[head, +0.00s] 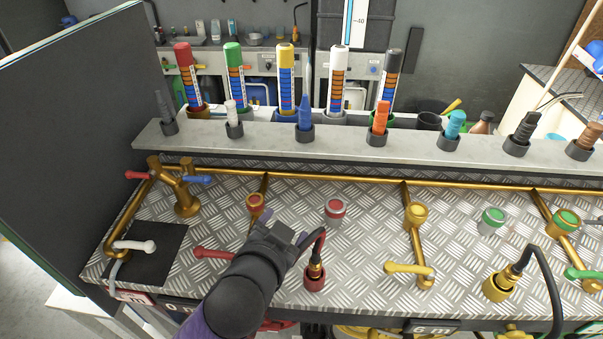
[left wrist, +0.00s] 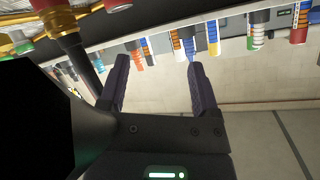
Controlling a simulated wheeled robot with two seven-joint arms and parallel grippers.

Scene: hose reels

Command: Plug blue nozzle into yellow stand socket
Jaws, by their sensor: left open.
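The blue nozzle (head: 304,118) stands upright in a dark cup on the grey shelf at the back. A yellow socket (head: 497,290) stands at the front right of the tread-plate bench, with a dark hose end in it. A yellow-topped fitting (head: 416,214) stands further back on a brass pipe; I cannot tell which is the stand socket. My left gripper (head: 292,236) is over the bench, below and in front of the blue nozzle, apart from it. In the left wrist view its two fingers (left wrist: 158,62) are spread with nothing between them. My right gripper is not seen.
A red socket (head: 315,280) with a curved hose stands close to my left gripper. A red-topped fitting (head: 335,210) is just behind it. Other nozzles, such as an orange one (head: 379,118), line the shelf. Brass pipes and lever handles (head: 410,269) cross the bench.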

